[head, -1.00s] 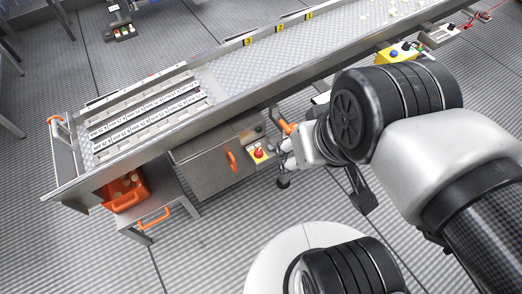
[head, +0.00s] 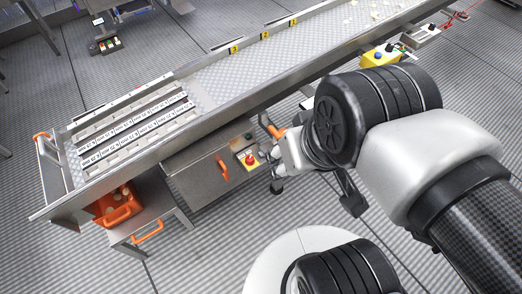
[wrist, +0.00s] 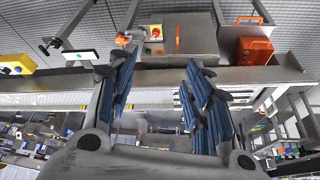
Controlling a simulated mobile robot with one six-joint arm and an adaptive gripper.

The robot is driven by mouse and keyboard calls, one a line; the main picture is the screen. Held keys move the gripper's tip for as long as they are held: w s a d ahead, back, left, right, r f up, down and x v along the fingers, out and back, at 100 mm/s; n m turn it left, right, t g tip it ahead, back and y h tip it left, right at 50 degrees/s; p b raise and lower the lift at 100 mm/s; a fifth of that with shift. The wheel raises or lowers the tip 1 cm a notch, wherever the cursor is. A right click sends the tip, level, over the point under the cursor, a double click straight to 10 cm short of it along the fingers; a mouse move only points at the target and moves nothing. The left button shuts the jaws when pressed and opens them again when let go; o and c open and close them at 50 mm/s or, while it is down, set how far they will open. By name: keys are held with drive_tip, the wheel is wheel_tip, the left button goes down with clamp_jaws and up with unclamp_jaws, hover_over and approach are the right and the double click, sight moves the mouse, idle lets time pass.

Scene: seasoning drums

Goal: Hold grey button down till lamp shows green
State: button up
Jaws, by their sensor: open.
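My gripper (wrist: 160,100) is open and empty in the wrist view, its two blue-padded fingers apart. In the head view my gripper (head: 282,152) is beside a small control panel (head: 240,147) under the conveyor; I cannot tell whether it touches. The red button also shows in the wrist view (wrist: 155,32), beyond the fingertips. I cannot make out a grey button for certain, nor a lamp lit green on this panel.
The conveyor (head: 215,82) runs above the panel. A steel cabinet with an orange handle (head: 222,168) and an orange bin (head: 116,204) stand left. A yellow button box (head: 380,56) and a grey box (head: 420,36) sit on the conveyor's right edge.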

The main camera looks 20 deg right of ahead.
clamp_jaws()
idle(0.3)
idle(1.3)
